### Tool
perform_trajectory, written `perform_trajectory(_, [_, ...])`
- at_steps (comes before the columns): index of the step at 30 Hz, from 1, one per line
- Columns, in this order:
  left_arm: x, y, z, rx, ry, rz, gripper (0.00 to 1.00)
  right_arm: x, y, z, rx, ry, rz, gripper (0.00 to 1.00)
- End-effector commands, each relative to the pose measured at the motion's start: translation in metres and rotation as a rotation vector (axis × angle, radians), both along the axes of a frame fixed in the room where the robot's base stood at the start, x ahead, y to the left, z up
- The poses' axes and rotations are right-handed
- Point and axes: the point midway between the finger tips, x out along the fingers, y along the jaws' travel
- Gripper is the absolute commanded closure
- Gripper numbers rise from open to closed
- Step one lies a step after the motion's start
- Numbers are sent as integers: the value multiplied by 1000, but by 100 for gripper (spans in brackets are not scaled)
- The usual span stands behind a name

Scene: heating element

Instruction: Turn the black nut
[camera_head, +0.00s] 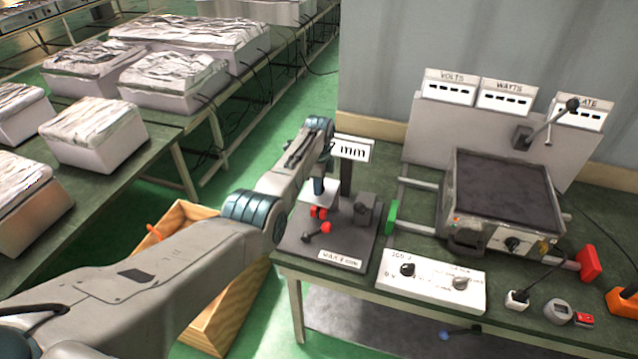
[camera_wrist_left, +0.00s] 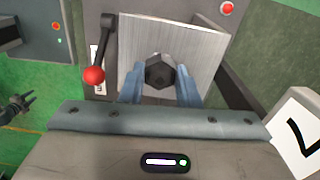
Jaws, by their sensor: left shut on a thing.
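The black nut (camera_wrist_left: 160,73) is a dark hexagon in front of a pale metal plate (camera_wrist_left: 198,45) in the left wrist view. The blue fingers of my left gripper (camera_wrist_left: 160,88) stand on both sides of it, shut on it. In the head view my left gripper (camera_head: 319,187) reaches down over the small fixture on the bench. There the gripper and arm hide the nut. A lever with a red ball (camera_wrist_left: 94,75) is just left of the plate in the wrist view. My right gripper is not seen.
A white panel with knobs (camera_head: 430,280) and a hotplate-like device (camera_head: 503,195) stand right of the fixture. A sign marked "mm" (camera_head: 352,149) rises close behind the gripper. A wooden crate (camera_head: 232,318) stands on the floor below the arm.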

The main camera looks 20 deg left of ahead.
Motion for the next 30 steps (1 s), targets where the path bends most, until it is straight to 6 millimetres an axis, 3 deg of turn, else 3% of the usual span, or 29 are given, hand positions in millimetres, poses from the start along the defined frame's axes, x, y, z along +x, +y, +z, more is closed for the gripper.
perform_trajectory(22, [3, 1, 5, 0, -10, -89, 94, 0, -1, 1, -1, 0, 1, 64])
perform_trajectory(23, [3, 1, 5, 0, -10, -89, 67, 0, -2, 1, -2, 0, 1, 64])
perform_trajectory(25, [3, 1, 4, 0, -9, -89, 53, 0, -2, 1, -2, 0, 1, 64])
perform_trajectory(26, [3, 1, 4, 0, -8, -89, 49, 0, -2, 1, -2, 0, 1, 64])
perform_trajectory(30, [2, 0, 2, 0, -5, -89, 49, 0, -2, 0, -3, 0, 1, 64])
